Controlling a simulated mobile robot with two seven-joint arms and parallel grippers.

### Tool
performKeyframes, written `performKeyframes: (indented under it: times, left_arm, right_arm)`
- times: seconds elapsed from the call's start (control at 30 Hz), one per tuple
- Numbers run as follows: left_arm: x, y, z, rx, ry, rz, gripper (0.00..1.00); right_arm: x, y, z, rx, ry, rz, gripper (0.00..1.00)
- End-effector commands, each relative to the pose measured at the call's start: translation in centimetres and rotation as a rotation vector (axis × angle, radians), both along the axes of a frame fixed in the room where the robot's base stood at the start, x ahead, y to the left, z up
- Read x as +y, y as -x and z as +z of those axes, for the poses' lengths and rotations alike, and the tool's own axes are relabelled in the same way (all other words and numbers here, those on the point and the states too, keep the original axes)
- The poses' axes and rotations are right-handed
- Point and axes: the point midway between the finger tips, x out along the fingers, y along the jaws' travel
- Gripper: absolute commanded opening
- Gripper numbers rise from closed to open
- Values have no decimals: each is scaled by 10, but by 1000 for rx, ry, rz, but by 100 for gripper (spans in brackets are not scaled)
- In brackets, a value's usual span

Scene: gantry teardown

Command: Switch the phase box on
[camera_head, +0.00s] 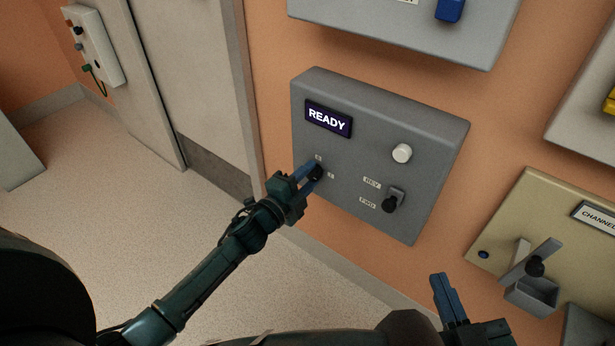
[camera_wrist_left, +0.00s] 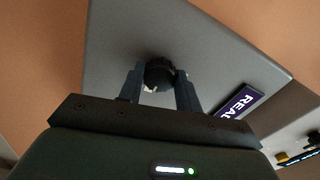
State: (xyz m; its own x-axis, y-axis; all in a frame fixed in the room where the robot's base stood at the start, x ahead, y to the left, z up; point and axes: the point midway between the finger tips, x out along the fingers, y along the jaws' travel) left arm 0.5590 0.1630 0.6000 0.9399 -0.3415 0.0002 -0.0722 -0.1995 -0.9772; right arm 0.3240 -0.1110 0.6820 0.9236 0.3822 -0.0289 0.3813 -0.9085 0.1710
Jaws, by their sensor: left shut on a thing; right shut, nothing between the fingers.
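The grey phase box (camera_head: 353,217) is fixed to the orange wall, and its dark display (camera_head: 328,119) reads READY. The display also shows in the left wrist view (camera_wrist_left: 238,101). A black round knob (camera_head: 316,172) sits below the display with small labels by it. My left gripper (camera_head: 311,177) is shut on this knob (camera_wrist_left: 159,72), one finger on each side. A black lever (camera_head: 390,203) at the lower right points down toward the FWD label, and REV is above it. A round white button (camera_head: 402,153) is at the upper right. My right gripper (camera_head: 442,296) is shut and empty at the bottom, apart from the box.
A beige panel (camera_head: 509,222) with a grey lever and bracket is to the right. Another grey box with a blue part (camera_head: 450,9) is above. A door (camera_head: 190,70) and a small wall box (camera_head: 94,45) are at the left. The floor (camera_head: 110,220) between is clear.

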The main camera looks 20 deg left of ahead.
Motion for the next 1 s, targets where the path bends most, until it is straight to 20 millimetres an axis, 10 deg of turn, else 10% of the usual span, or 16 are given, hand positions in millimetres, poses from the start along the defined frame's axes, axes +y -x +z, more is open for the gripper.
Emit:
performKeyframes:
  times: [0.37, 0.4, 0.63, 1.0]
  left_arm:
    - [-1, 0, 0, -2, -7, -1, 11]
    - [-1, 0, 0, -2, -7, -1, 37]
    - [0, 0, 0, -2, -6, 0, 56]
    - [4, 10, -1, 2, -4, 0, 56]
  right_arm:
    - [0, 0, 0, 0, -1, 0, 0]
    - [0, 0, 0, 0, -1, 0, 0]
    - [0, 0, 0, 0, -1, 0, 0]
    - [0, 0, 2, 8, -1, 0, 0]
